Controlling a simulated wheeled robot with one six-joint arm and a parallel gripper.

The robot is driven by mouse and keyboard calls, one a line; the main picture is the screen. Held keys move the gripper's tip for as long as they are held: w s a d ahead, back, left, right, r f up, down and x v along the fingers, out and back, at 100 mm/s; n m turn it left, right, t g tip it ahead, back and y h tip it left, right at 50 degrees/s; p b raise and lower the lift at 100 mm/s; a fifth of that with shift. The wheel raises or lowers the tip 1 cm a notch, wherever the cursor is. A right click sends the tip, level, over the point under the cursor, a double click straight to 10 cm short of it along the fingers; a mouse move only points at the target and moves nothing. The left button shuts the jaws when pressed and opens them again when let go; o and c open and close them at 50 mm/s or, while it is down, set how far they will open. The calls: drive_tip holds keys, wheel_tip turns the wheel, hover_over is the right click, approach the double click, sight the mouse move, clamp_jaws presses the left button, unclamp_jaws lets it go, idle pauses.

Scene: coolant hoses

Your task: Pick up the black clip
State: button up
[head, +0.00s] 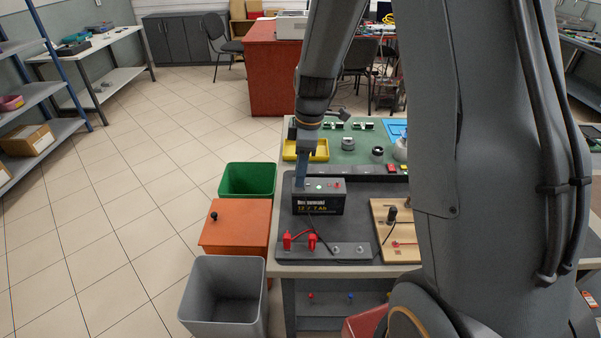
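My gripper (302,174) points down at the left end of the top of a black battery (319,204). Its fingers show edge-on as one blue-grey strip, so I cannot tell if they are open or shut, or whether they touch anything. No black clip can be made out for certain. A small dark upright piece (391,214) with a thin black cable stands on a wooden board (407,254) right of the battery; I cannot tell if it is the clip. Two red clips (288,240) (311,241) stand in front of the battery, on or beside a grey strip (344,251).
The battery stands on a dark mat (354,190) on the workbench. A yellow tray (320,150) and small parts lie behind on a green mat (350,133). A green bin (246,179), an orange box (234,224) and a grey bin (229,291) stand left. My arm hides the bench's right side.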

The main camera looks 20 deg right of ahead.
drive_tip(key=shift+f, duration=0.55)
clamp_jaws()
drive_tip(key=shift+r, duration=0.1)
wheel_tip(320, 180, up, 9)
drive_tip(key=shift+r+b, duration=0.2)
drive_tip(key=shift+b, duration=1)
drive_tip(key=shift+r+p, duration=1.3)
drive_tip(key=shift+r, duration=0.45)
